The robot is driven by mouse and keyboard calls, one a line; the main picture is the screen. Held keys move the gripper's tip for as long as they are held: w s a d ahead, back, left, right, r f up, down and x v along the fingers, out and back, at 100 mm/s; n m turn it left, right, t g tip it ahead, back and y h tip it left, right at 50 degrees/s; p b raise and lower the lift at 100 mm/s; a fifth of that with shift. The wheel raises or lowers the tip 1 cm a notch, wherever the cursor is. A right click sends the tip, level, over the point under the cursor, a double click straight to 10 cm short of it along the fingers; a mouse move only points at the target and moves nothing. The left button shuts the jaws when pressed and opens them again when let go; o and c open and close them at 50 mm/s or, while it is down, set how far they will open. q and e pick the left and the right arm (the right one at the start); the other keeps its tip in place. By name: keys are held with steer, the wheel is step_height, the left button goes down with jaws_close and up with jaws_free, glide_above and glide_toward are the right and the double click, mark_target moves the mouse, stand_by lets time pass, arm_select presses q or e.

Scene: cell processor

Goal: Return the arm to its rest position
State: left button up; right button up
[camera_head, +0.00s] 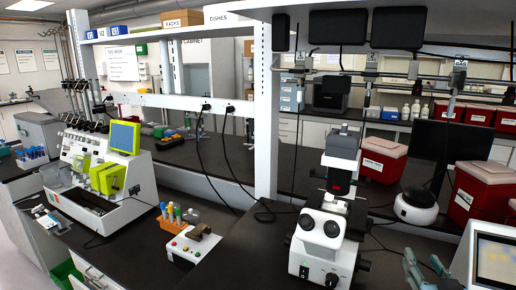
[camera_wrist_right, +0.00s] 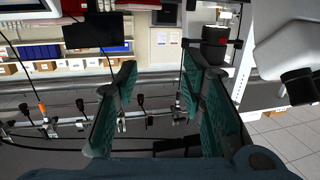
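My right gripper (camera_head: 425,262) shows at the bottom right of the head view, its two teal-padded fingers standing up and apart. It is open and empty. In the right wrist view the two fingers (camera_wrist_right: 160,75) also stand apart, with only the distant room between them. The gripper is in front of the microscope's right side and close to the screen device at the right edge. Most of my right arm is out of the picture. My left gripper is in neither view. The white and green cell processor (camera_head: 122,137) stands on the left bench, far from my right gripper.
The white microscope (camera_head: 322,243) stands left of my right gripper. A white device with a screen (camera_head: 495,260) is at the right edge. Red bins (camera_head: 384,158) and a dark monitor (camera_head: 455,145) stand behind. An orange tube rack (camera_head: 174,221) sits on the dark bench.

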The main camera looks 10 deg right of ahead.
steer(key=s+a+f+n+g+y, duration=0.1)
steer(key=s+a+f+g, duration=0.15)
steer(key=f, duration=0.55)
steer(key=s+a+f+g, duration=0.1)
steer(key=s+f+g, duration=0.25)
steer(key=f, duration=0.35)
steer(key=s+a+f+n+g+y, duration=0.4)
steer(key=s+a+f+g, duration=0.2)
steer(key=s+a+f, duration=0.85)
steer(key=s+d+f+g+b, duration=0.1)
steer(key=d+f+b, duration=0.15)
steer(key=f, duration=0.95)
steer(key=s+d+f+b, duration=0.2)
steer(key=f+b, duration=0.1)
steer(key=f, duration=0.8)
arm_select(q)
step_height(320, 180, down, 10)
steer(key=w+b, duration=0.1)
steer(key=b, duration=0.3)
steer(key=shift+b, duration=0.3)
arm_select(e)
steer(key=s+f+m+g, duration=0.1)
steer(key=s+f, duration=1.2)
steer(key=f, duration=0.4)
steer(key=shift+s+d+f+g, duration=0.2)
steer(key=shift+s+d+g, duration=0.1)
